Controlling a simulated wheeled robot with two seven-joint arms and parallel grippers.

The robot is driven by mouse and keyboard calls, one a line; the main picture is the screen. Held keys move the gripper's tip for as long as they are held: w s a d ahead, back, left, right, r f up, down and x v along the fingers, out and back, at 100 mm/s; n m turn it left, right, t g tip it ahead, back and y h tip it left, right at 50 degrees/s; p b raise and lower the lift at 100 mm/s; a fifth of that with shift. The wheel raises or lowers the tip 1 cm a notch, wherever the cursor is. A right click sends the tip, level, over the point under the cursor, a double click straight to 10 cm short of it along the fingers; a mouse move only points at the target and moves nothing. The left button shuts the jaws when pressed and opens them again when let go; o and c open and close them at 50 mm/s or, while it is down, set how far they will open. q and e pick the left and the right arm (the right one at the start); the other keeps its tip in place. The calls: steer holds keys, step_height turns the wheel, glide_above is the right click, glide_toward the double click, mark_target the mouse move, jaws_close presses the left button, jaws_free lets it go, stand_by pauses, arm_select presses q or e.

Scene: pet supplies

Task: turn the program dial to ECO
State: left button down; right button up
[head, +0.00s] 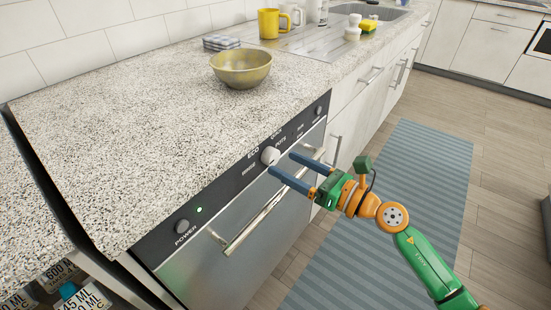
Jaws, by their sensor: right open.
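The program dial (269,156) is a pale round knob on the dark control panel (222,187) of the dishwasher. The ECO label is printed just up and left of the dial, with other program labels around it. I cannot tell which label the dial points to. My right gripper (282,163) is open, its two blue fingers reaching toward the panel. One fingertip is just below the dial and the other to its right; whether either touches it is unclear. My left gripper is out of view.
The dishwasher door has a bar handle (249,222) below the panel. A POWER knob (182,226) with a green light sits at the left. A striped mat (405,190) lies on the floor.

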mark_target(275, 159)
steer(key=x, duration=0.3)
steer(key=shift+f, duration=0.1)
jaws_close()
steer(key=shift+m+p, duration=0.7)
steer(key=shift+m, duration=0.4)
steer(key=m+p, duration=0.1)
steer(key=m, duration=0.1)
steer(key=shift+m+p, duration=0.3)
steer(key=m+p, duration=0.2)
steer(key=m, duration=0.2)
steer(key=shift+m+p, duration=0.65)
steer(key=shift+m, duration=0.85)
